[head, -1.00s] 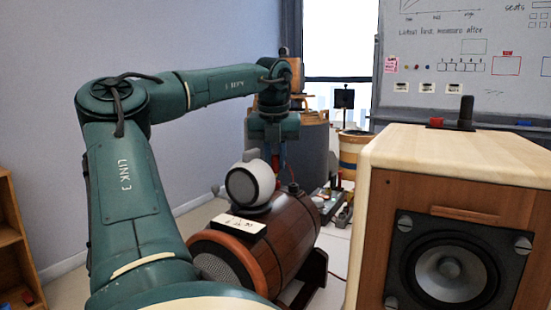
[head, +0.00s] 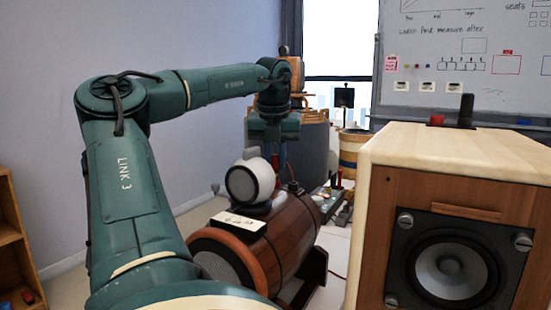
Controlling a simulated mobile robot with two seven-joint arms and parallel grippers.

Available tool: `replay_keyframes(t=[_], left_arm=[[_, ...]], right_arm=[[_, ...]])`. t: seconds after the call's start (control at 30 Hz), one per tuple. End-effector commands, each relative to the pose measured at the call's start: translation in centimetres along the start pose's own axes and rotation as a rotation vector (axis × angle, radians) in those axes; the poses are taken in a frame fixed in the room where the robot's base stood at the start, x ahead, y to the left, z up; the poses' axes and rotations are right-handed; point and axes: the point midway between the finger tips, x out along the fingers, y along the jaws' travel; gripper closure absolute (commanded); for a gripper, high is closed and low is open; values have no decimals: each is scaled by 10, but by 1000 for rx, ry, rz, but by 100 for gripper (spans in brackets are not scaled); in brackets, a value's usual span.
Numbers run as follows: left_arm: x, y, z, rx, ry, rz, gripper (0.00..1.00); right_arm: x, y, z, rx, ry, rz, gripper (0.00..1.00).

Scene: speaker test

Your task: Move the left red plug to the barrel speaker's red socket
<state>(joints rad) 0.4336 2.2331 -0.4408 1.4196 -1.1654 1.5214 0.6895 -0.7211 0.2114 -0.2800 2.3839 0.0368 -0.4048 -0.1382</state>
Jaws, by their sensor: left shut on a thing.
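The barrel speaker (head: 283,232) is a brown wooden barrel lying on its side, with a grille at its near end. A white round unit (head: 246,183) and a small white label plate (head: 238,223) sit on top of it. My left gripper (head: 277,160) points down just behind the white unit, above the barrel's far part. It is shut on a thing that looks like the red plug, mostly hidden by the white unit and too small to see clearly. I cannot make out the barrel's red socket. My right gripper is not in view.
A device with a red upright part (head: 339,178) lies behind the barrel. A wooden shelf (head: 8,240) is at the far left.

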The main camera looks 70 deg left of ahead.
Motion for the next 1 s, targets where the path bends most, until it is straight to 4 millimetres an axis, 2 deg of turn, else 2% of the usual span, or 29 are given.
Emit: replay_keyframes(t=[1.0], left_arm=[[12, 0, -3, 0, 0, 0, 100]], right_arm=[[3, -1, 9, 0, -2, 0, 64]])
